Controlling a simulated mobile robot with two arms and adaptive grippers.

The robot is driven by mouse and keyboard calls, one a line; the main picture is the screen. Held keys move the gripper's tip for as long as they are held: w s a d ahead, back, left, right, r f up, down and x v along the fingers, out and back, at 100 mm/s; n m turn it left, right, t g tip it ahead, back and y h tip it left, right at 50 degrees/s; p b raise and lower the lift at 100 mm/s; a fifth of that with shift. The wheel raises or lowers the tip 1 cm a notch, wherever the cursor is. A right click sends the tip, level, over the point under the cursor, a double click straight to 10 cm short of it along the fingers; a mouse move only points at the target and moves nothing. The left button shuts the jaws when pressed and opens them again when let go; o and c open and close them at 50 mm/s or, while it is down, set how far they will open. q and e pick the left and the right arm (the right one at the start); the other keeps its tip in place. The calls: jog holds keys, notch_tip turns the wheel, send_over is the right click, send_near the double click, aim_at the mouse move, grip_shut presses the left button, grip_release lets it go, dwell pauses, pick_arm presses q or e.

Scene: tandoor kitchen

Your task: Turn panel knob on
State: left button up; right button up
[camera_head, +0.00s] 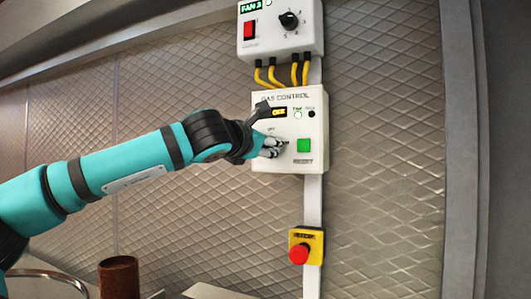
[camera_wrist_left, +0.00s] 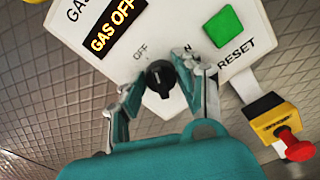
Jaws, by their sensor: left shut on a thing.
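The gas control panel (camera_head: 262,100) is a white box on the wall with a lit display (camera_wrist_left: 113,30) reading GAS OFF. Its black knob (camera_wrist_left: 160,76) sits below the OFF and ON marks in the left wrist view. My left gripper (camera_head: 277,146) is at the lower left of the panel, shut on the knob with one finger on each side of it. In the head view the gripper mostly hides the knob. I cannot tell exactly where the knob's pointer aims. My right gripper is not in view.
A green reset button (camera_head: 303,145) is just right of the knob. A fan box (camera_head: 265,42) with a red switch and dial is above, joined by yellow cables. A red emergency button (camera_head: 298,254) on a yellow box is below. A brown cylinder (camera_head: 119,278) stands lower left.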

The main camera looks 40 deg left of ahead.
pick_arm(q)
jog(key=m+b, duration=0.1)
jog(key=m, duration=0.2)
jog(key=shift+f, duration=0.15)
jog(key=shift+m+b, duration=0.85)
jog(key=shift+m, duration=3.95)
jog(key=shift+d, duration=0.1)
